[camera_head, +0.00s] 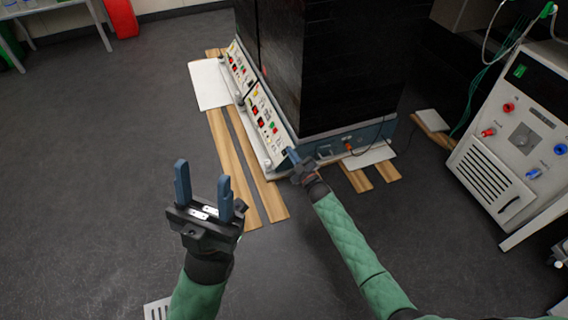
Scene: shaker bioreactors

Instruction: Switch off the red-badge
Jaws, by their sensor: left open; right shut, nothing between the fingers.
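Two white control panels with buttons sit at the base of the dark shaker bioreactor stack. The nearer panel (265,124) has red and green buttons. The farther panel (239,69) has similar buttons. Which one carries the red badge is too small to tell. My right gripper (293,157) is shut and empty, with its fingertips beside the near end of the nearer panel; whether they touch it I cannot tell. My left gripper (203,187) is open and empty, fingers pointing up, over the floor to the left of the panels.
The black shaker housing (338,62) rises above the panels. Wooden slats (232,160) lie under it. A white instrument (519,135) with knobs and cables stands at the right. A bench (62,8) is at the far left. The floor at left is clear.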

